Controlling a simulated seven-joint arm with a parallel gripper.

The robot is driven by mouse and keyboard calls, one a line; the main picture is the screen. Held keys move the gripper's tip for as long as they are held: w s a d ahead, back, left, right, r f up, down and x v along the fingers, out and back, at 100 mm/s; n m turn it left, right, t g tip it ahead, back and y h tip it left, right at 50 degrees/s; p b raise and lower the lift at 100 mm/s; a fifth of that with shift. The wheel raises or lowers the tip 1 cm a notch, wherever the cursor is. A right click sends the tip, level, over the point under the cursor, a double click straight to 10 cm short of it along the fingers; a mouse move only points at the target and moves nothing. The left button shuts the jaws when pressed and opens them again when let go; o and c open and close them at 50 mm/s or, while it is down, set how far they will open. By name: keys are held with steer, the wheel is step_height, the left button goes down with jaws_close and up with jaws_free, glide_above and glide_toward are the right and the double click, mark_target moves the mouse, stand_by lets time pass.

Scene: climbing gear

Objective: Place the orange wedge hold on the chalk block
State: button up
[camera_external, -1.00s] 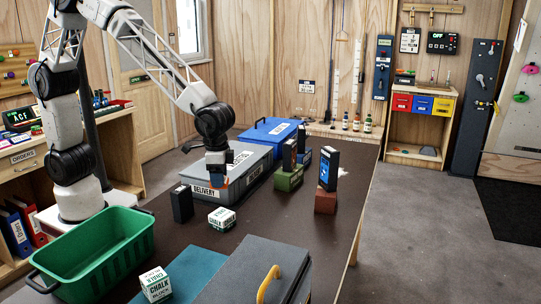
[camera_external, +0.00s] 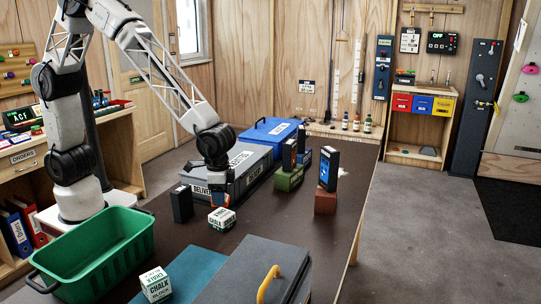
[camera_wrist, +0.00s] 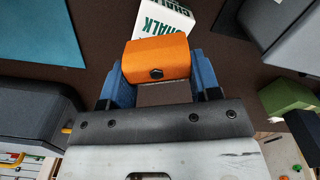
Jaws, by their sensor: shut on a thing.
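My gripper (camera_external: 218,197) is low over the dark table, just behind a white chalk block (camera_external: 221,219). In the wrist view its blue fingers (camera_wrist: 158,88) are shut on the orange wedge hold (camera_wrist: 157,58), one finger on each side. The hold has a dark bolt hole in its face. Beyond the hold in the wrist view, the chalk block (camera_wrist: 168,20) is partly hidden by it. I cannot tell whether hold and block touch. A second chalk block (camera_external: 156,284) sits by the teal mat at the front.
A grey delivery case (camera_external: 247,178) stands close behind my gripper, and a black upright box (camera_external: 181,204) stands to its left. A green crate (camera_external: 133,250) is at the front left. A dark case with yellow handle (camera_external: 245,275) is in front. Bare table lies right of the near block.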

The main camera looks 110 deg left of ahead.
steer(key=shift+f, duration=1.9)
steer(key=shift+f, duration=0.1)
steer(key=o, duration=0.9)
step_height(320, 180, up, 12)
steer(key=shift+f, duration=0.1)
steer(key=shift+r, duration=0.25)
